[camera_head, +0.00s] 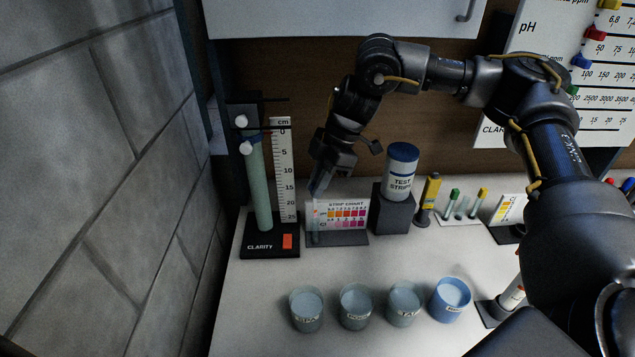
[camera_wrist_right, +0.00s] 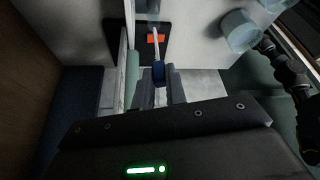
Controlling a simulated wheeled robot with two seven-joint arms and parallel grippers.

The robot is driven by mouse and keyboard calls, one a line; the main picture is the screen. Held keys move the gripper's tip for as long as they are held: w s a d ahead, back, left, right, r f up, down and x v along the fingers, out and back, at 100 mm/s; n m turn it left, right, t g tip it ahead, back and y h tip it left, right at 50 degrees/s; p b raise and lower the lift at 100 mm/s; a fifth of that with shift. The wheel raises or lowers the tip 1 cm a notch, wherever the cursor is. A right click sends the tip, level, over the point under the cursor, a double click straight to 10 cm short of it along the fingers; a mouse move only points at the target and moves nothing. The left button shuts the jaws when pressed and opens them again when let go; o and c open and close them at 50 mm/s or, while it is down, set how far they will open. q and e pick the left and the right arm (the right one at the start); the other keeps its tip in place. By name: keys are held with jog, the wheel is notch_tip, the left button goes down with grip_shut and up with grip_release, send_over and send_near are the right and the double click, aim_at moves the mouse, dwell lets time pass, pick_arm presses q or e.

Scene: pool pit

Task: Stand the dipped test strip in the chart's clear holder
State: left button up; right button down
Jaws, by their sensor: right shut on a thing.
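My right gripper (camera_head: 320,180) reaches down over the left end of the strip chart (camera_head: 349,214) and is shut on the test strip. The strip (camera_head: 315,211) is thin and pale and hangs down at the chart's left end. In the right wrist view the strip (camera_wrist_right: 155,43) shows pale beyond a dark blue piece between the fingers (camera_wrist_right: 160,85). The clear holder (camera_head: 316,232) is at the chart's left side, and the strip overlaps it. I cannot tell whether the strip's lower end is inside it. A dark arm, apparently my left, shows at the wrist view's right; its gripper (camera_wrist_right: 266,46) is unclear.
The clarity tube stand (camera_head: 270,242) is close on the left. The test strip bottle (camera_head: 401,172) stands on a dark block (camera_head: 393,211) on the right. Several cups (camera_head: 355,307) line the front. White counter (camera_head: 300,272) is clear between cups and chart.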

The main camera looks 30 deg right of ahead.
aim_at(312, 222)
jog(key=shift+f, duration=0.1)
jog(key=shift+f+b, duration=0.5)
jog(key=shift+f, duration=0.5)
jog(key=shift+f, duration=0.1)
jog(key=shift+f+b, duration=1.1)
jog(key=shift+f, duration=1.2)
jog(key=shift+f, duration=0.45)
jog(key=c, duration=1.4)
grip_release()
jog(key=shift+o, duration=0.3)
jog(key=shift+s+r, duration=0.1)
jog(key=shift+r, duration=0.15)
